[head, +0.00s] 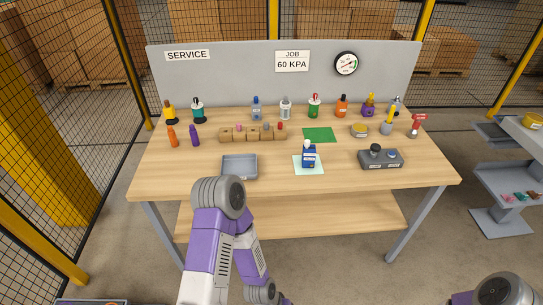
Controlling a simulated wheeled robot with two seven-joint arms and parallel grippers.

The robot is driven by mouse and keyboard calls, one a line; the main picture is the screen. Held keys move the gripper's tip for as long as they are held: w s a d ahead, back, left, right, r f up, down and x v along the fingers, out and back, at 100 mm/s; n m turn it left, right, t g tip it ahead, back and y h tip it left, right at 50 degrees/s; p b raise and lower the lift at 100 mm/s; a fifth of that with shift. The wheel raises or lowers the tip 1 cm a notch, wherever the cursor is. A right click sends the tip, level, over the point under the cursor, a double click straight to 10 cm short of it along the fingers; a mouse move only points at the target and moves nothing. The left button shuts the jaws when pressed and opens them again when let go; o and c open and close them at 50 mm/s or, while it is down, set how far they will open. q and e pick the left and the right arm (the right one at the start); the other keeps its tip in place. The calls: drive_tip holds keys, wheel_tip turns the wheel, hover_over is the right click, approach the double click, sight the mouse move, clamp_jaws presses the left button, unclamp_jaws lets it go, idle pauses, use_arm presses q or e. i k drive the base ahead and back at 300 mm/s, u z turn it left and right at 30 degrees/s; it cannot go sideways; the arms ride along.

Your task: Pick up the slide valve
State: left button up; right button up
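I cannot tell for certain which item is the slide valve; nothing in view is legibly labelled so. A wooden rack (260,138) at the middle left of the table holds several small coloured parts, too small to make out. A blue item with a pale label and white top (309,158) stands upright on a pale mat (300,170) near the front middle. A dark grey block with knobs (382,160) sits at the front right. My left arm rises in front of the table and folds down, with its gripper out of view. Only a link of my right arm shows at bottom right.
An empty grey tray (230,177) lies at the front left edge of the table (430,177), close behind my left arm. A green mat (319,135) is bare. Several bottles line the back below a panel with a gauge (346,63). A grey shelf cart (512,182) stands right.

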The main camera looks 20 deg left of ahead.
sight(308, 156)
drive_tip(key=u, duration=0.9)
drive_tip(key=i, duration=0.35)
